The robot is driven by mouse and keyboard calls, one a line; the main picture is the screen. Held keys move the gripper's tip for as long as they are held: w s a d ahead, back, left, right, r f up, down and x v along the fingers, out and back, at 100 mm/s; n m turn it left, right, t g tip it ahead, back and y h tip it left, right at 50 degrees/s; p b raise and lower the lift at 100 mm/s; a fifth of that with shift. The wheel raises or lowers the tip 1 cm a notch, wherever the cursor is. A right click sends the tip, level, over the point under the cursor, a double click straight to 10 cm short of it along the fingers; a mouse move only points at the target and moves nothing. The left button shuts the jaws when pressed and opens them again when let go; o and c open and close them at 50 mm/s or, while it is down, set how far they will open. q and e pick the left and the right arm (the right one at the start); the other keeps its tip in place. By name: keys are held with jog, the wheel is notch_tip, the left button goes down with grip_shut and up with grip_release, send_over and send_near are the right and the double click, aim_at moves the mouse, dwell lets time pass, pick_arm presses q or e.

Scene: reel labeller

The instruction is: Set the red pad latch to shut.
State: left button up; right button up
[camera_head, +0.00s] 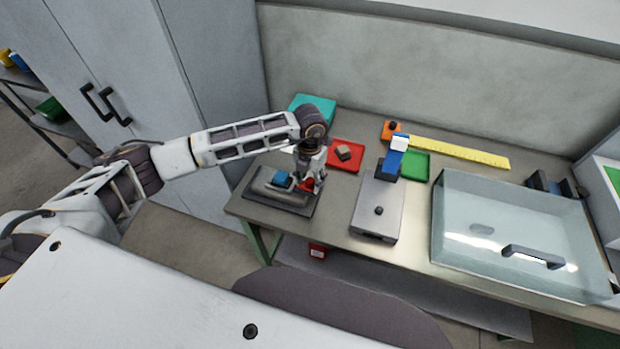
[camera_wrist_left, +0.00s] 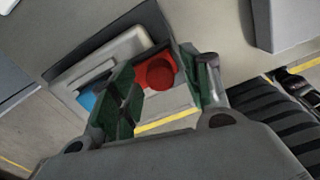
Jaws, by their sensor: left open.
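The red pad latch (camera_head: 307,184) sits at the right end of a dark grey device (camera_head: 268,200) at the table's left front. In the left wrist view the latch (camera_wrist_left: 160,72) shows as a round red knob on a red base. My left gripper (camera_head: 314,181) is over the latch, pointing down and partly covering it. In the left wrist view its open fingers (camera_wrist_left: 163,92) stand on either side of the red knob. I cannot tell whether they touch it, or how the latch is set. My right gripper is out of view.
A blue block (camera_head: 282,177) is on the device beside the latch. Behind are a teal box (camera_head: 313,107) and a red tray (camera_head: 345,156) with a brown block. A grey flat case (camera_head: 378,205) and a clear-lidded box (camera_head: 500,235) stand to the right.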

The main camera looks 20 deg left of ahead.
pick_arm(q)
jog(key=shift+c, duration=0.5)
grip_shut()
jog(key=shift+w+a+b, duration=0.1)
jog(key=shift+a+b, duration=0.45)
jog(key=shift+a, duration=1.3)
jog(key=shift+o, duration=0.5)
grip_release()
jog(key=shift+a, duration=0.2)
jog(key=shift+d, duration=0.15)
jog(key=shift+r, duration=0.15)
